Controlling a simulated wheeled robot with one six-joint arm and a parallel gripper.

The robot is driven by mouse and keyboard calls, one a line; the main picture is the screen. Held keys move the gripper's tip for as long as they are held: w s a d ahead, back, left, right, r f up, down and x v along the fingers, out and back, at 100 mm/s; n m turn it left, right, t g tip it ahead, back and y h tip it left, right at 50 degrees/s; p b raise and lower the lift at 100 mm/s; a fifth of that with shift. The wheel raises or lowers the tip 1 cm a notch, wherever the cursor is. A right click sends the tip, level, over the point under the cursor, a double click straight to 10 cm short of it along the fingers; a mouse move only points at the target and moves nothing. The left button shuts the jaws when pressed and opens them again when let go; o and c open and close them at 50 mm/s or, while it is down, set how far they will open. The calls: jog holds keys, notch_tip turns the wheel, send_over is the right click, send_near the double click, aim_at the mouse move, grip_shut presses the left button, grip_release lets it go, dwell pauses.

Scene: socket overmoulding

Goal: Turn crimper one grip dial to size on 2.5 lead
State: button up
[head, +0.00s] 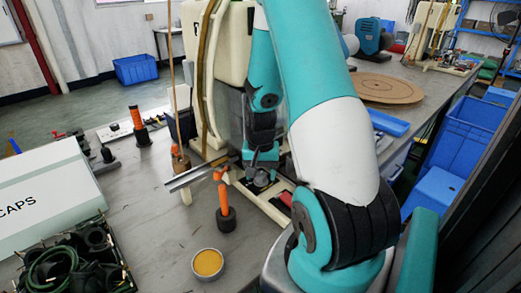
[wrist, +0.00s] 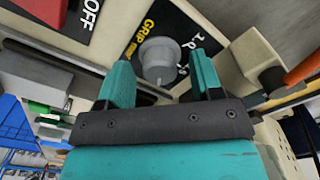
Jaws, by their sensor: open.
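The grip dial (wrist: 160,58) is a grey round knob on the black panel of a cream crimper (head: 226,45). Beside it in the wrist view is the yellow word GRIP and white size marks, partly hidden by the dial and a finger. Which mark the dial points to cannot be read. My gripper (wrist: 163,72) is open, with one teal finger on each side of the dial; whether they touch it cannot be told. In the head view my gripper (head: 262,165) is low at the crimper's front, where my arm hides much of it.
An orange-handled tool (head: 223,195) stands before the crimper, near a round tin (head: 207,263) of yellow stuff. A white CAPS box (head: 45,185) and a tray of black parts (head: 75,262) lie at left. A black panel marked OFF (wrist: 88,25) is beside the dial.

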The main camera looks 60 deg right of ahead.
aim_at(261, 174)
notch_tip(261, 174, up, 16)
jog(key=p, duration=0.1)
jog(key=shift+r, duration=0.25)
dwell(0.4)
